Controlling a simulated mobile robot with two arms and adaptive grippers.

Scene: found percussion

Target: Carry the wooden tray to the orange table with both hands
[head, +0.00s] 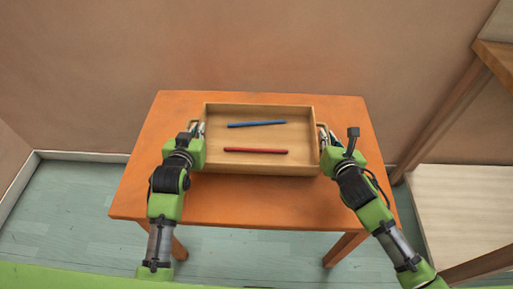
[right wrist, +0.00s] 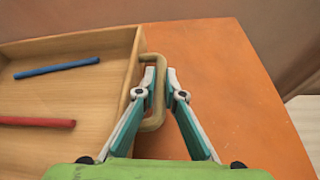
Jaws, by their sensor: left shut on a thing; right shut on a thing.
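The wooden tray (head: 262,168) is over the orange table (head: 240,212) in the head view, level, with its handles at the left and right ends. I cannot tell whether its base touches the tabletop. A blue stick (head: 257,124) and a red stick (head: 256,150) lie inside it. My left gripper (head: 198,129) is shut on the tray's left handle, its fingertips partly hidden. My right gripper (head: 324,134) is shut on the right handle (right wrist: 157,75), which passes between its fingers in the right wrist view.
Bare tabletop shows around the tray, widest in front. A wall stands behind the table. A wooden shelf unit (head: 470,200) stands at the right. Blue-green floor (head: 80,205) is open at the left.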

